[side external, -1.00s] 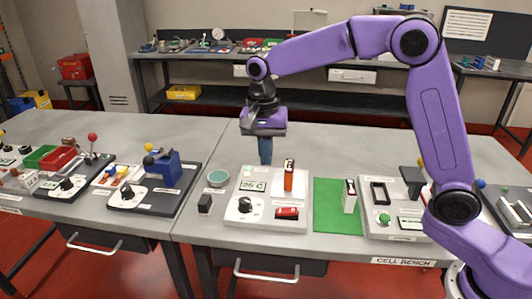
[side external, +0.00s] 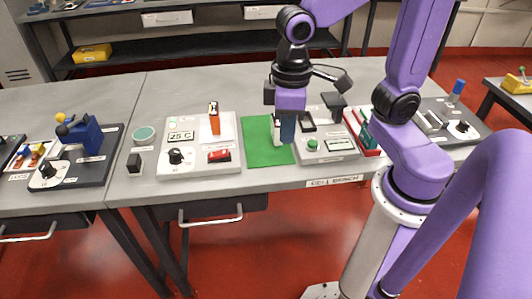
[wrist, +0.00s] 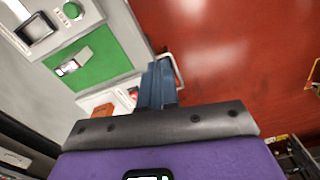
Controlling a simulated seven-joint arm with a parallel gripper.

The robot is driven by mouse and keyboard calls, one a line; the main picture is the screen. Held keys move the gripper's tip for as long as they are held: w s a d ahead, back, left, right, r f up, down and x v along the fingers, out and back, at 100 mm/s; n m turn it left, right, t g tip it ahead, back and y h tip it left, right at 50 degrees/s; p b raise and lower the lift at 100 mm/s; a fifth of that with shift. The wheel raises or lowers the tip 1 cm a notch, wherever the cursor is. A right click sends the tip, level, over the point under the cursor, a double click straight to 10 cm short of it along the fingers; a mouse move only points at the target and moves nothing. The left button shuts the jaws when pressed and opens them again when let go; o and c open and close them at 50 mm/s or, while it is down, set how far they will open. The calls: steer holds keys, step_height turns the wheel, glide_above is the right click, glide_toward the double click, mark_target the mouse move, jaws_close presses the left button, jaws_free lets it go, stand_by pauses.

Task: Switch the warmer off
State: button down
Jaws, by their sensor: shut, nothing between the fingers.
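The warmer (side external: 200,171) is a white panel with a "25 C" display (side external: 181,135), a black dial (side external: 176,157) and a red rocker switch (side external: 219,155). An orange cell (side external: 214,121) stands upright on it. I cannot tell the switch's position. My gripper (side external: 288,138) is shut and empty, to the right of the warmer, above the right edge of the green mat. In the wrist view its blue fingers (wrist: 157,82) are together, partly covering the warmer (wrist: 98,99) behind them, where the orange cell (wrist: 103,109) also shows.
A white cell (side external: 277,130) is on the green mat (side external: 263,152), close beside my fingers. Right of it is a panel with a green button (side external: 312,144).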

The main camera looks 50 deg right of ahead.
steer(key=s+d+f+n, duration=0.2)
steer(key=s+d+n, duration=0.2)
steer(key=s, duration=0.3)
steer(key=shift+s+d+n, duration=0.3)
steer(key=shift+s+n, duration=0.05)
steer(key=shift+n, duration=0.35)
steer(key=c, duration=1.7)
jaws_free()
steer(key=shift+s+d+n, duration=0.25)
steer(key=shift+s+n, duration=0.05)
steer(key=o, duration=0.6)
steer(key=shift+c, duration=0.2)
steer(key=shift+o, duration=1.1)
steer(key=w+a+r, duration=0.2)
steer(key=w+a, duration=0.3)
steer(key=w, duration=0.2)
steer(key=shift+w+r+h, duration=0.15)
steer(key=shift+w+h, duration=0.05)
steer(key=shift+h, duration=0.2)
steer(key=m+g+h, duration=0.3)
glide_above(221, 153)
steer(key=w+a, duration=0.5)
steer(key=x, duration=1.7)
steer(key=shift+s+a, duration=0.15)
steer(key=shift+a, duration=0.15)
jaws_close()
